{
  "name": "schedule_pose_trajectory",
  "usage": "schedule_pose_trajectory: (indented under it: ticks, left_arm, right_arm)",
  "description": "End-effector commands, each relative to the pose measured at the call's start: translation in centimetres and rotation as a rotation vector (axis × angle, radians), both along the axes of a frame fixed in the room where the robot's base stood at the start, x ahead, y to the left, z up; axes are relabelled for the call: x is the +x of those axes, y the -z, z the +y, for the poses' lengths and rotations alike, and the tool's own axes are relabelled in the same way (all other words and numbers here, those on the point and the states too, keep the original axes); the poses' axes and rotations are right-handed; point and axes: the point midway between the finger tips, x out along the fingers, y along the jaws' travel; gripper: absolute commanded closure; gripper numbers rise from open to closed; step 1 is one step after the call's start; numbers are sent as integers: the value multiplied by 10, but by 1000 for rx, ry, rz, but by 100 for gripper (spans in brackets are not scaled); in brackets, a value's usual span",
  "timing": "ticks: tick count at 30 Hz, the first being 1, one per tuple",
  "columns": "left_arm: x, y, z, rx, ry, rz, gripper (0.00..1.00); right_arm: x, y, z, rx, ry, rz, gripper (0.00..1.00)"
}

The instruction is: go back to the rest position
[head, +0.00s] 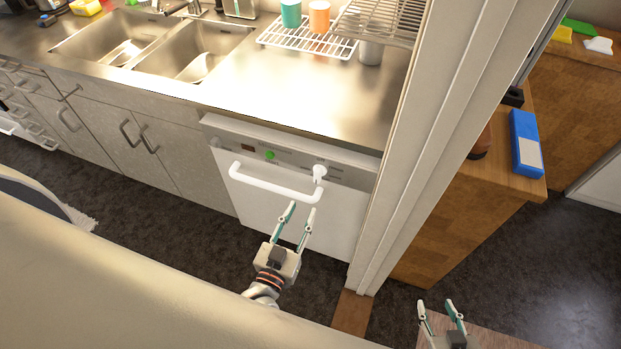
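My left gripper (302,208) is in front of a white dishwasher (255,210). Its two teal-tipped fingers are apart with nothing between them. In the picture the fingertips lie just below the white door handle (270,182); I cannot tell how far in front of the door they are. The dishwasher door looks shut. My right gripper (435,304) is at the bottom edge, right of the doorway post. Its fingers are apart and empty, and the rest of it is cut off by the picture edge.
A steel counter with a double sink (195,52) and a wire rack (300,40) holding teal and orange cups runs along the back. A pale post (425,130) stands between the dishwasher and a wooden cabinet (455,230). Dark floor (190,215) is clear before the cupboards.

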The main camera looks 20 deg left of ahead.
Motion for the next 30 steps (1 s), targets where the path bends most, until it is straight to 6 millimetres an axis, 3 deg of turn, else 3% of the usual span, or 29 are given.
schedule_pose_trajectory:
  ticks: [7,11,21,25,30]
  left_arm:
    - [-1,1,1,3,5,8,69]
    - [-9,12,4,30,45,76,69]
    - [-75,65,34,168,186,474,69]
    - [-96,75,46,208,199,577,69]
    - [-106,79,53,227,202,628,69]
  right_arm:
    - [0,0,0,0,0,-1,60]
    - [1,-1,0,1,0,-2,60]
    - [1,-1,0,0,-1,-2,60]
    - [1,-1,0,0,-1,-2,60]
    - [1,-1,0,-1,-1,-1,60]
